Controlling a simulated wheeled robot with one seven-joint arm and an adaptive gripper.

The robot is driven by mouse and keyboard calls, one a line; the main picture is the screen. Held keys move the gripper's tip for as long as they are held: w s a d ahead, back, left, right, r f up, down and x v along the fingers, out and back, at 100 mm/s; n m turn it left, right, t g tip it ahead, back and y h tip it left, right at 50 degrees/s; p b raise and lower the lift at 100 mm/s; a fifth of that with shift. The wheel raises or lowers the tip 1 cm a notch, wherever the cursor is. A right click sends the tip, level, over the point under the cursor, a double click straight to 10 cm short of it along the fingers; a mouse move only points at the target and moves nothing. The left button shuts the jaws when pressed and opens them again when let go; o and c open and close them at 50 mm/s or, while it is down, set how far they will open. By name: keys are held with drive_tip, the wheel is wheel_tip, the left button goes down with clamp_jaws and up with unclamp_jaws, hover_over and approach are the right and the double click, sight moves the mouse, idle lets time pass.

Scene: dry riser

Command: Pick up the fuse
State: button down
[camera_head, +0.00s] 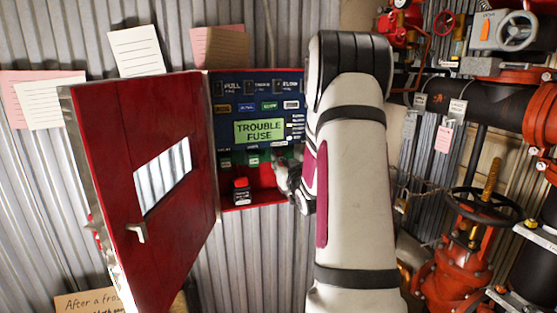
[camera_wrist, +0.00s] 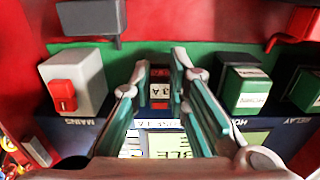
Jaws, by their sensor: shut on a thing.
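The fuse (camera_wrist: 160,92) is a small dark-red block with a white "3A" label, in the middle of the wrist view. It sits in line with the green strip inside the red cabinet. My gripper (camera_wrist: 161,75) has its two teal-padded fingers on either side of it, shut on it. Whether the fuse is still seated in its slot is unclear. In the head view my gripper (camera_head: 284,172) is at the lower part of the open cabinet, below the panel display (camera_head: 259,131) reading "TROUBLE FUSE". My arm hides the cabinet's right side, and the fuse is hidden there.
The red cabinet door (camera_head: 145,220) stands open at the left. A grey block with a red switch (camera_wrist: 75,85) sits left of my fingers, and a green block (camera_wrist: 243,88) sits close on the right. Pipes and a valve wheel (camera_head: 484,206) stand at the right.

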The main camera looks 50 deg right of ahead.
drive_tip(key=p+v, duration=0.2)
drive_tip(key=v, duration=1.3)
drive_tip(key=shift+r, duration=0.35)
drive_tip(key=p, duration=0.3)
drive_tip(key=shift+s+r, duration=0.1)
drive_tip(key=shift+s, duration=0.1)
drive_tip(key=shift+f+p+v, duration=0.15)
drive_tip(key=shift+p+v, duration=0.5)
drive_tip(key=shift+p, duration=1.05)
drive_tip(key=shift+f+p+v, duration=0.15)
drive_tip(key=shift+p+v, duration=0.55)
drive_tip(key=shift+p, duration=0.95)
drive_tip(key=shift+f, duration=0.1)
